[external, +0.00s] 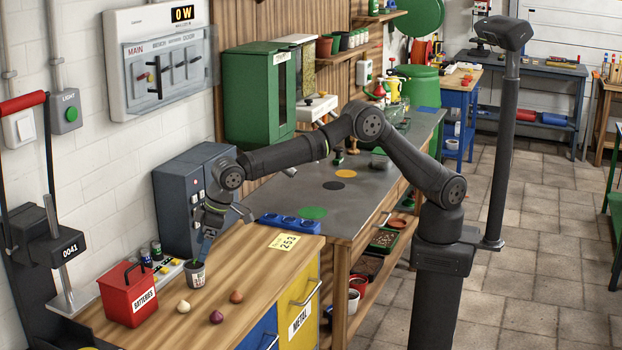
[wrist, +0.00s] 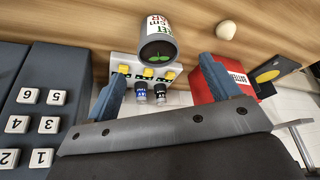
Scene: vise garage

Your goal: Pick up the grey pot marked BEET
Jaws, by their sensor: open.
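The grey pot (external: 195,275) stands upright on the wooden bench, left of centre in the external view. It has a white label and something dark at its top. In the wrist view the pot (wrist: 158,48) shows a label partly reading "EET" and a green sprout mark. My gripper (external: 207,247) is just above and beside the pot, pointing down. In the wrist view its two blue-grey fingers (wrist: 161,70) are wide apart with nothing held between them. The pot appears beyond the fingertips, between them. I cannot tell whether a finger touches it.
A red BATTERIES box (external: 130,295) stands left of the pot. A pale bulb (external: 183,307), a purple one (external: 216,317) and a reddish one (external: 236,297) lie in front. A grey keypad box (external: 190,200) stands behind.

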